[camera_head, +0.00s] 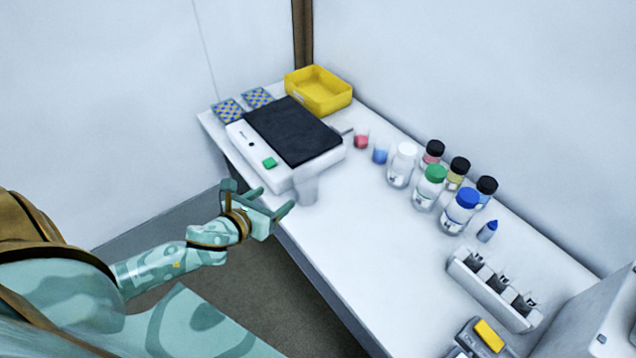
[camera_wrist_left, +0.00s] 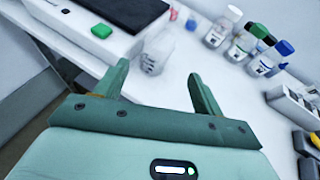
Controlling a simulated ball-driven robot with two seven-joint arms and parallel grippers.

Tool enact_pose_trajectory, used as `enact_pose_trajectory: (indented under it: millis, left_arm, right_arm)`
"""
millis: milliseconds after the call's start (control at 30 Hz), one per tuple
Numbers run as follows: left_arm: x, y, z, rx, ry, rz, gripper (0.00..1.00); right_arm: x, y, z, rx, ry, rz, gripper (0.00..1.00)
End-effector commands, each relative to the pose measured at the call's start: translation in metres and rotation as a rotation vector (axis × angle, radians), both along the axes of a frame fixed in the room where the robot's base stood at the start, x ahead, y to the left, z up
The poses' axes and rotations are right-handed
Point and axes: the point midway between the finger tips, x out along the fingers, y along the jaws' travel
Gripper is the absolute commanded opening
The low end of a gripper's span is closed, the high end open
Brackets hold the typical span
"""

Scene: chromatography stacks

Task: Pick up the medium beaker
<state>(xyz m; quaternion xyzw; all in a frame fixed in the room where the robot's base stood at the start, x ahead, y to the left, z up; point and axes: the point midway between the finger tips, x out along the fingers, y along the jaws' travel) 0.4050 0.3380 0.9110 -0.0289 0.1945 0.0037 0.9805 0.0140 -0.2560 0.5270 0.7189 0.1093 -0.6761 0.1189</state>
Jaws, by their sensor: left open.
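A clear, empty-looking beaker (camera_head: 307,188) stands upright near the front edge of the white table, beside the front right corner of a black-topped device. It also shows in the left wrist view (camera_wrist_left: 157,50), beyond and roughly between my fingertips. I take it for the medium beaker. My left gripper (camera_head: 275,201) is open and empty, just left of the beaker at the table edge, with its fingers pointing towards it. The gripper also shows in the left wrist view (camera_wrist_left: 159,71). A gap appears to separate fingers and beaker. My right gripper is not in view.
The black-topped device (camera_head: 293,130) stands left of the beaker. Small containers with red (camera_head: 361,139) and blue (camera_head: 380,155) contents stand behind it. Several capped bottles (camera_head: 430,188) stand to the right, near a white rack (camera_head: 490,290). A yellow bin (camera_head: 318,91) is at the back. The table right of the beaker is clear.

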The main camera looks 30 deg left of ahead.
Motion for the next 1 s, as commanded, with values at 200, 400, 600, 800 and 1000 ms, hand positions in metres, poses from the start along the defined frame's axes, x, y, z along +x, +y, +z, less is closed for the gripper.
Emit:
enact_pose_trajectory:
  millis: [200, 400, 600, 800, 1000]
  left_arm:
    - [0.020, 0.001, -0.010, 0.061, -0.001, -0.022, 0.69]
    - [0.066, 0.000, -0.032, 0.056, 0.001, -0.021, 0.69]
    - [0.097, 0.000, -0.044, 0.056, 0.002, -0.021, 0.69]
    - [0.112, -0.001, -0.052, 0.054, 0.002, -0.020, 0.69]
    - [0.141, -0.002, -0.069, 0.054, 0.003, -0.020, 0.69]
  right_arm:
    - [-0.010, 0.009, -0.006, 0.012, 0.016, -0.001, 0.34]
    - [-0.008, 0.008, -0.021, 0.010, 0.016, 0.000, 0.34]
    - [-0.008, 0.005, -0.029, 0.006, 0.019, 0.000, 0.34]
    - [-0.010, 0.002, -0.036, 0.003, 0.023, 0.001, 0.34]
    - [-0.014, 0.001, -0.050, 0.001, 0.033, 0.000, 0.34]
